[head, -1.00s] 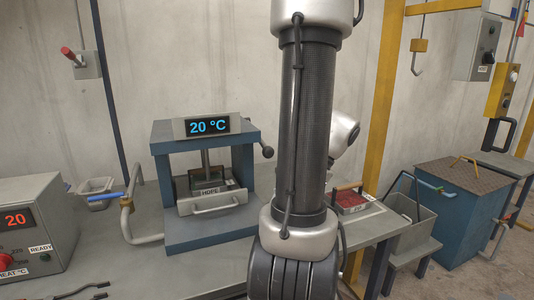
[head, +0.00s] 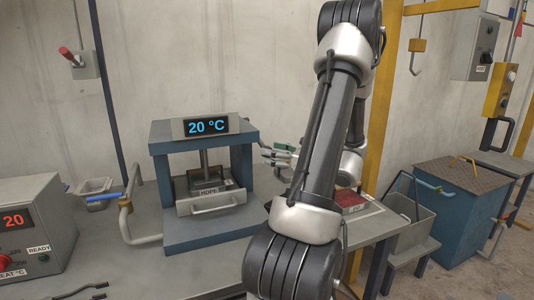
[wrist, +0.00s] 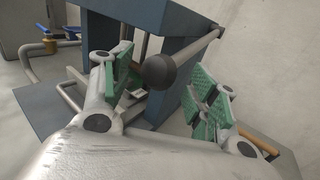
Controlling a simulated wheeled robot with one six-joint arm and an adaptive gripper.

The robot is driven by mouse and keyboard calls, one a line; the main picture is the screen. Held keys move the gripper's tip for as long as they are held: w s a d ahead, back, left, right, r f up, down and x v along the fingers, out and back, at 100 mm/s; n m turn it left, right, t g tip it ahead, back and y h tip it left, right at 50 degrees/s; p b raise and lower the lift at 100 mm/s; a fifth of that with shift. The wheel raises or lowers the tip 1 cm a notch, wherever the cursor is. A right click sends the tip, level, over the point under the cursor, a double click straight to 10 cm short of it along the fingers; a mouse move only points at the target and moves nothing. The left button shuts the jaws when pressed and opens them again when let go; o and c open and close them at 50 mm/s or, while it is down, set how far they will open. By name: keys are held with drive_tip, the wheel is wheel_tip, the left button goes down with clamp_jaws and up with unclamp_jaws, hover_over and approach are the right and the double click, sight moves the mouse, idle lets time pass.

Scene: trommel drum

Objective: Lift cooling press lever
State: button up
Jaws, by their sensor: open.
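The cooling press (head: 162,185) is a blue frame with a 20 °C display, standing on the bench in the head view. Its lever shows in the wrist view as a grey rod (wrist: 196,47) ending in a dark ball knob (wrist: 158,71). My gripper (wrist: 164,68) is open, with green pads on either side of the knob in that view. I cannot tell whether a pad touches it. In the head view my gripper (head: 277,151) is at the press's right side, and the knob cannot be made out behind it.
A drawer marked HDPE (head: 212,202) sits inside the press. A pipe with a blue-handled valve (head: 126,205) stands at its left. A heater box (head: 30,230) is at far left. A red tray (head: 350,201) lies right of my arm, near a yellow post (head: 385,100).

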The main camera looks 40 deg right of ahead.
drive_tip(key=shift+x, duration=1.45)
